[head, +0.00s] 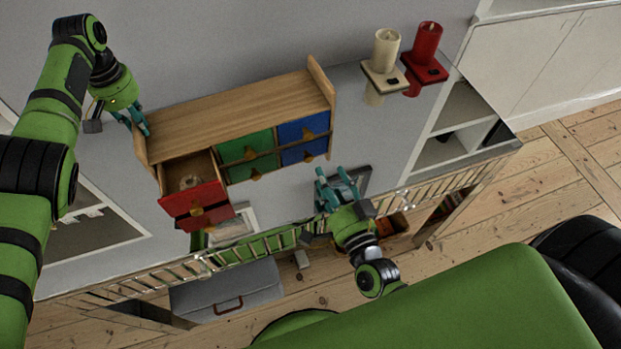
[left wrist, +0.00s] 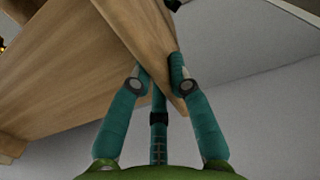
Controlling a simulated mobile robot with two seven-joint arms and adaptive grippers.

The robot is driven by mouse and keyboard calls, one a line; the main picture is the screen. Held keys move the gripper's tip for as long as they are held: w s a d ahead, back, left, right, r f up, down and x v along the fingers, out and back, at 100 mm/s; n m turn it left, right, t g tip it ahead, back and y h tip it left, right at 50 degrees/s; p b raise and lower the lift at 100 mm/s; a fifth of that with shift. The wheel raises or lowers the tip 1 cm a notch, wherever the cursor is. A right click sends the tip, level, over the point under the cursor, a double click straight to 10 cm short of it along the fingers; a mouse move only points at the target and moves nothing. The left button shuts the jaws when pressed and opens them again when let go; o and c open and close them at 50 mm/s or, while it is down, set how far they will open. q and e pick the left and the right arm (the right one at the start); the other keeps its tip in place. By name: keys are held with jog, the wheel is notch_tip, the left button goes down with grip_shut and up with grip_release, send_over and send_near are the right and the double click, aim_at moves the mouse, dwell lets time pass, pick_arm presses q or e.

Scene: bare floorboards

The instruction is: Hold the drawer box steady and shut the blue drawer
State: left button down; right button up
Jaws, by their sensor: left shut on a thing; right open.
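The wooden drawer box (head: 232,104) stands on the grey table top, with red, green and blue drawer fronts. The blue drawers (head: 289,133) at its right end look flush with the box.
A cream candle (head: 386,50) and a red candle (head: 427,42) stand on holders right of the box. A slatted rail (head: 285,240) runs along the table's front, with a grey case (head: 228,292) below.

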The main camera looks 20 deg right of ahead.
pick_arm(q)
jog(key=shift+d+f, duration=0.1)
jog(key=shift+d, duration=0.05)
jog(key=c, duration=1.1)
grip_release()
pick_arm(e)
jog(key=shift+w+d, duration=0.1)
